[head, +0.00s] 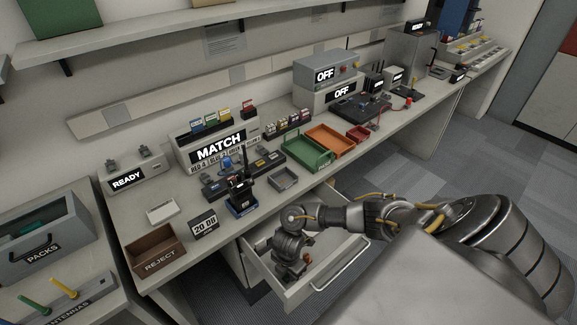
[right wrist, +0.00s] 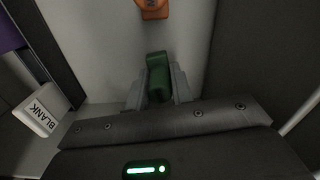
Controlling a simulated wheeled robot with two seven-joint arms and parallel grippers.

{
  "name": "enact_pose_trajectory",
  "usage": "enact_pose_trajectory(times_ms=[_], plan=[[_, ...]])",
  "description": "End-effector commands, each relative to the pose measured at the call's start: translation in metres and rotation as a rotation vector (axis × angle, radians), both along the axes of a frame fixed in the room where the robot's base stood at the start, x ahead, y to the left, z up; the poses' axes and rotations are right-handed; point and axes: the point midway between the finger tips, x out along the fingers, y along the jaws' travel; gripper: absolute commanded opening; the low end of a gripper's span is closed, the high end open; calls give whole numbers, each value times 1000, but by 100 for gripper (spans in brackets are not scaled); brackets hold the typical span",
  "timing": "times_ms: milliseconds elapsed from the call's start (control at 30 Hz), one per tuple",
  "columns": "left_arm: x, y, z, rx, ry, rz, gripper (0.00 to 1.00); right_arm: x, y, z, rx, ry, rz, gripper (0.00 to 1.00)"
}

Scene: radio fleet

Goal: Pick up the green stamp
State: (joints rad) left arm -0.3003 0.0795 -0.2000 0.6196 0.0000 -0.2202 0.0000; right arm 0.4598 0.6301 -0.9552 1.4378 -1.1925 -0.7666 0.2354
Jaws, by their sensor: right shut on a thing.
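The green stamp (right wrist: 158,78) shows in the right wrist view, between the fingers of my right gripper (right wrist: 158,92). The gripper is shut on it. In the head view my right gripper (head: 288,272) reaches down into the open drawer (head: 335,262) under the bench, and the stamp is hidden there by the gripper and wrist. I cannot tell whether the stamp touches the drawer floor. My left gripper is not in view.
In the right wrist view an orange stamp (right wrist: 153,10) lies ahead and a white block marked BLANK (right wrist: 38,118) lies at left. The drawer walls are close around the gripper. On the bench stand a brown REJECT tray (head: 155,252), a green tray (head: 309,158) and an orange tray (head: 330,140).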

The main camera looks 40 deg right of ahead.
Motion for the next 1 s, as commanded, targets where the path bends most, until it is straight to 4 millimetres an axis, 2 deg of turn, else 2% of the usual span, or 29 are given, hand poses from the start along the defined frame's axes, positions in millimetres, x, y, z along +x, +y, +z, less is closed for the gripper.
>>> enact_pose_trajectory(times_ms=[500, 633, 933, 967, 1000], plan=[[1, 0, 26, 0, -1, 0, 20, 1, 0, 89, -1, -3, 2, 0], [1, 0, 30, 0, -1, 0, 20, 1, 0, 98, -1, -2, 0, 0], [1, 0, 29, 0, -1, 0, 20, 0, 0, 99, 0, -1, -1, 0], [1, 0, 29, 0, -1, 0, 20, 0, 0, 99, 0, -1, -1, 19], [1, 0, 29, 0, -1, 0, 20, 0, 0, 99, 0, -1, -1, 14]])
